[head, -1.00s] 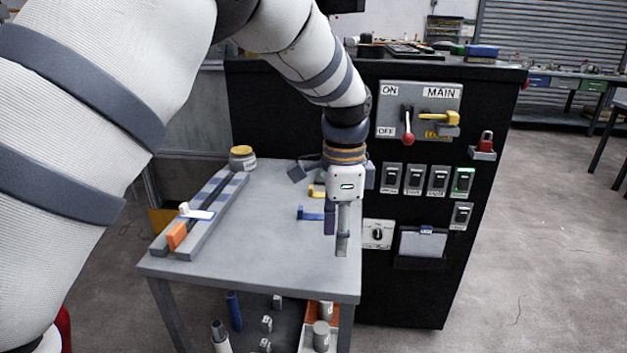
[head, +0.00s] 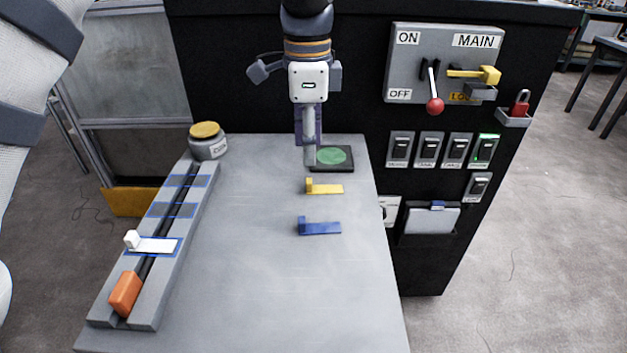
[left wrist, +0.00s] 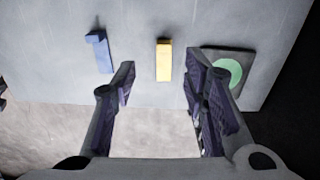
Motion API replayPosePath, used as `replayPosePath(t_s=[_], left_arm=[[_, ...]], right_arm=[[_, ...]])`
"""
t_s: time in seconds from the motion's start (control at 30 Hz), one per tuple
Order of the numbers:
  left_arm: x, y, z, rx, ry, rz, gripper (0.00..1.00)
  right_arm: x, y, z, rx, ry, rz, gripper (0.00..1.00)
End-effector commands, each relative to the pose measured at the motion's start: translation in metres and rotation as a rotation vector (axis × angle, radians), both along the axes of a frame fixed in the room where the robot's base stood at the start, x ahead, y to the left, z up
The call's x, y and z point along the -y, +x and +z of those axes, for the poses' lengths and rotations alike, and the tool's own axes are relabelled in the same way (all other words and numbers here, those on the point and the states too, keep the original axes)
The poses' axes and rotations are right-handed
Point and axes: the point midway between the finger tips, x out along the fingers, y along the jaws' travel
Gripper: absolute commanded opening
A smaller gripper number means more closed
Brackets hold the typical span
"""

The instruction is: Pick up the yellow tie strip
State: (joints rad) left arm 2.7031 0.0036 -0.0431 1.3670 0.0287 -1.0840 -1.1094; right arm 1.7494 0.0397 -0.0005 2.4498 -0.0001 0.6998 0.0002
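The yellow tie strip (head: 325,188) lies flat on the grey table, with a raised block at its left end. In the left wrist view the yellow tie strip (left wrist: 164,62) shows ahead of and between the two fingers, not touching them. My left gripper (head: 309,158) hangs above the far part of the table, just behind the strip in the head view. In the left wrist view my left gripper (left wrist: 160,88) has its fingers spread wide with nothing between the tips. My right gripper is not in view.
A blue strip (head: 320,227) lies nearer than the yellow one. A dark pad with a green disc (head: 333,157) is behind it. A slotted rail (head: 205,196) at left holds a white strip (head: 155,245) and orange block (head: 125,292). A black switch panel (head: 425,262) borders the right.

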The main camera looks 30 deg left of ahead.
Motion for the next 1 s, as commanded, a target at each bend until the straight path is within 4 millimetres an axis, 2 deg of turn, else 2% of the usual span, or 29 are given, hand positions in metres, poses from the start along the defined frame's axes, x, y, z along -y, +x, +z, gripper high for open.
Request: replayPosePath(t_s=[0.03, 0.23, 0.4, 0.5, 0.7, 0.87, 0.9, 1.0], left_arm=[[-0.001, -0.001, -0.012, -0.006, 0.001, 0.001, 0.40], [-0.001, 0.000, -0.039, -0.003, 0.002, 0.001, 0.40], [-0.005, 0.003, -0.072, -0.004, 0.001, 0.000, 0.40], [-0.005, 0.003, -0.082, 0.000, 0.000, 0.001, 0.40], [-0.005, 0.003, -0.083, 0.002, 0.000, 0.001, 0.40], [-0.005, 0.003, -0.082, 0.002, 0.000, 0.001, 0.08], [-0.005, 0.003, -0.082, 0.002, 0.001, 0.001, 0.05], [-0.005, 0.003, -0.082, 0.002, 0.001, 0.001, 0.05]], right_arm=[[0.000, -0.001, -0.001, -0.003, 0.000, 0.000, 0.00], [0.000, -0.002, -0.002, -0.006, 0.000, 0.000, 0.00], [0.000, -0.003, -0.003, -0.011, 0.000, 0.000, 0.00], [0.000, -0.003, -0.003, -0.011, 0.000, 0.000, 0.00], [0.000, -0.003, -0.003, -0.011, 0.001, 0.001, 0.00], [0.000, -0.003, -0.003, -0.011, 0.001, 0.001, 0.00], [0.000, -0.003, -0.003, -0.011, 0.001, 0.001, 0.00], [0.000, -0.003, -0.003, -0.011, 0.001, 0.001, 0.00]])
